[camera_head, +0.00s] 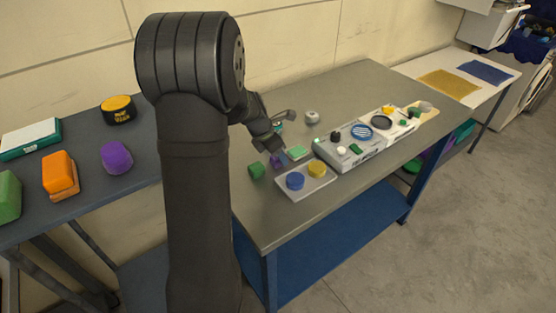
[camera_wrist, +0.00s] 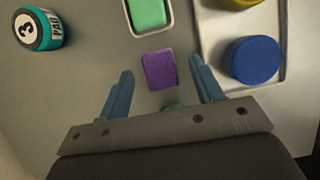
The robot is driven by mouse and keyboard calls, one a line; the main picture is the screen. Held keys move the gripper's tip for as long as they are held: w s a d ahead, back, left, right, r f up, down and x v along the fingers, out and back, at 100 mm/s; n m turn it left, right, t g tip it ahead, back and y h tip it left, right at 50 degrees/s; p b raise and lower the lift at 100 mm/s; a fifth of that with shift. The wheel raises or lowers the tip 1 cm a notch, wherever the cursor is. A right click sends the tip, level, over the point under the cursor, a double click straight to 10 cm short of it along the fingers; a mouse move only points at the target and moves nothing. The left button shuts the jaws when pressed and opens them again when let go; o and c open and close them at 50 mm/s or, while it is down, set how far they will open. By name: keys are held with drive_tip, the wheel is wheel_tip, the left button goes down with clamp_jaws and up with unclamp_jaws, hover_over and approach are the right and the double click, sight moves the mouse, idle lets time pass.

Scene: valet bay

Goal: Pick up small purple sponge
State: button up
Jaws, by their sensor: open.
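The small purple sponge (camera_wrist: 159,69) lies on the grey tabletop in the wrist view, ahead of and between the two fingers. My gripper (camera_wrist: 160,78) is open and empty, with one finger to each side of the sponge and no visible contact. In the head view the small purple sponge (camera_head: 278,160) shows partly beside the end of my arm.
A tray (camera_head: 314,184) holding a blue disc (camera_wrist: 251,60) and a yellow disc (camera_head: 317,169) lies close by. A green block (camera_head: 257,171), a green item in a holder (camera_wrist: 148,14) and a teal numbered canister (camera_wrist: 38,28) are also near. The front tabletop is clear.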

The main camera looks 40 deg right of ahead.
drive_tip(key=shift+x, duration=1.1)
drive_tip(key=c, duration=1)
drive_tip(key=shift+r, duration=0.1)
drive_tip(key=shift+c, duration=0.3)
